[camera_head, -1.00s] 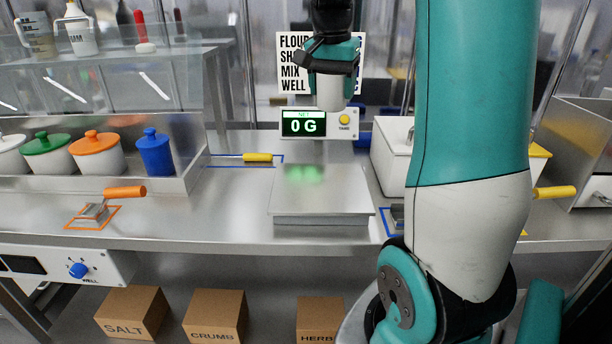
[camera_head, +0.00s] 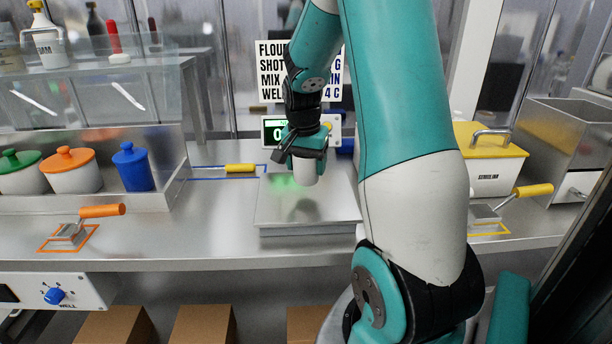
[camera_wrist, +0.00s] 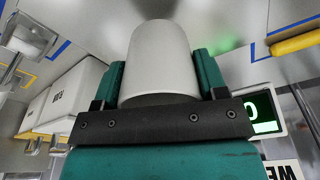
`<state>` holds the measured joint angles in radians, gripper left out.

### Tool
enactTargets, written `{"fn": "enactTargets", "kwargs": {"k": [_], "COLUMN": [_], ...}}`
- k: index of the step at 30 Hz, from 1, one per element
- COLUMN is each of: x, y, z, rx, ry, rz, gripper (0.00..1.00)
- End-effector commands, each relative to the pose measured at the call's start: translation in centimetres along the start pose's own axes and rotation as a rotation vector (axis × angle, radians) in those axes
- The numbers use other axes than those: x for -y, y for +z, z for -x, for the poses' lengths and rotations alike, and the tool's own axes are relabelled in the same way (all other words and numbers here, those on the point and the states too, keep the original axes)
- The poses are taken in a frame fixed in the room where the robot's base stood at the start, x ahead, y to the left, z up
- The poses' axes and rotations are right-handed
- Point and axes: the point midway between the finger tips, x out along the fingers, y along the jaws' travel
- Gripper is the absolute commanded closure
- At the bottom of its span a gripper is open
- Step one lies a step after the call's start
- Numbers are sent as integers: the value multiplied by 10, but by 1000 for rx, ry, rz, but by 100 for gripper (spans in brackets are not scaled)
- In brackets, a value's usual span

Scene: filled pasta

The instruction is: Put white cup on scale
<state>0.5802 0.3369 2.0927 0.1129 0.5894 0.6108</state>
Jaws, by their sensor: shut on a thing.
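The white cup (camera_head: 306,171) is held in my gripper (camera_head: 303,160) above the scale's metal plate (camera_head: 335,208) in the head view. In the wrist view the white cup (camera_wrist: 163,60) sits between the two teal fingers of my gripper (camera_wrist: 160,75), which are shut on it. A faint dark shadow lies on the plate under the cup, and the cup looks slightly above the plate. The scale's green display (camera_head: 274,130) is partly hidden behind my arm. The display also shows in the wrist view (camera_wrist: 262,112).
Lidded pots and a blue canister (camera_head: 133,167) stand at the left. An orange-handled scoop (camera_head: 85,222) lies in front of them. A yellow-handled tool (camera_head: 240,169) lies left of the scale. A yellow-lidded bin (camera_head: 490,165) and a yellow-handled scoop (camera_head: 500,205) are at the right.

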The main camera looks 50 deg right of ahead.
Motion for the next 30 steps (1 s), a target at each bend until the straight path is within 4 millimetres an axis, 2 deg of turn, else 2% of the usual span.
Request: {"fn": "enactTargets", "kwargs": {"k": [3,6,18,19,21,22,30], "x": [0,0,1,1,1,1,1], "y": [4,6,7,7,7,7,6], "z": [-21,-31,-38,-36,-36,-36,-35], "rx": [5,3,2,2,2,2,1], "ry": [4,2,1,1,1,1,0], "rz": [3,3,2,2,2,2,2], "gripper": [57,57,57,27,11,9,9]}}
